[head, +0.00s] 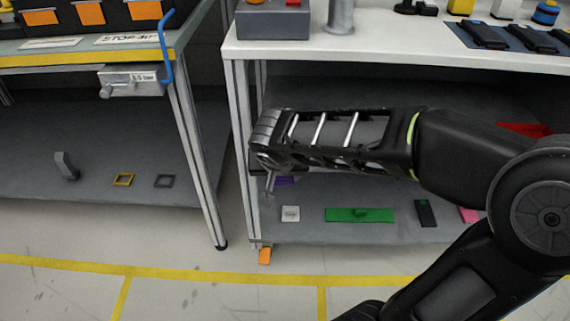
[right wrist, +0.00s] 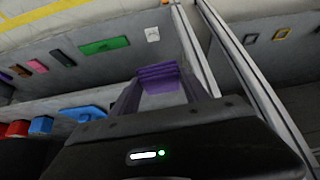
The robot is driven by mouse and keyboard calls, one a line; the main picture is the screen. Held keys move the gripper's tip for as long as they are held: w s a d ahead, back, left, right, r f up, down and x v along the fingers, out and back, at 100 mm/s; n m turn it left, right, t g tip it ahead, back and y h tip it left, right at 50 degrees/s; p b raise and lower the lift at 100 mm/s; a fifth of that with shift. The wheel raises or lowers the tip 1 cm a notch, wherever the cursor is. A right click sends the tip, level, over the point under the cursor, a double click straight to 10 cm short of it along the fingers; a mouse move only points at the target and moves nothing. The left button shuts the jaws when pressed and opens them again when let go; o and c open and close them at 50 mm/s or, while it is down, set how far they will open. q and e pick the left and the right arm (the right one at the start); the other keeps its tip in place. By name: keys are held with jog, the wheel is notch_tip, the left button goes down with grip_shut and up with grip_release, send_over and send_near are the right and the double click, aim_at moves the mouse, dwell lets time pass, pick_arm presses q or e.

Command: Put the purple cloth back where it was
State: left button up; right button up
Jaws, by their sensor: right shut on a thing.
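The purple cloth (head: 286,181) shows only as a small patch beside my right gripper (head: 270,182) in the head view. In the right wrist view the folded purple cloth (right wrist: 158,78) sits between the fingers of my right gripper (right wrist: 160,88), which is shut on it. The gripper is in front of the lower shelf (head: 390,228) of the white-topped bench, near its left end. My forearm hides much of that shelf and part of the cloth. I cannot tell whether the cloth touches the shelf. My left gripper is not in view.
On the lower shelf lie a white square (head: 290,213), a green plate (head: 359,214), a dark item (head: 425,212) and a pink item (head: 468,214). A bench leg (head: 240,130) stands left of the gripper. An orange piece (head: 265,256) is at the leg's foot.

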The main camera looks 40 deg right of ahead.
jog(key=shift+s+d+f, duration=0.15)
jog(key=shift+f, duration=0.3)
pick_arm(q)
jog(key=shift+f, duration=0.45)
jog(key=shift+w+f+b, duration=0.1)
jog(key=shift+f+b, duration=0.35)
pick_arm(e)
jog(key=w+d, duration=0.3)
jog(key=w, duration=0.1)
jog(key=w+d, duration=0.4)
jog(key=w, duration=0.1)
jog(key=w+d, duration=0.4)
jog(key=w, duration=0.1)
jog(key=shift+w, duration=0.15)
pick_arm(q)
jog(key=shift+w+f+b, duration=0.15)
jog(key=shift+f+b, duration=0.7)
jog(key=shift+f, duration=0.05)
pick_arm(e)
jog(key=shift+f, duration=1.7)
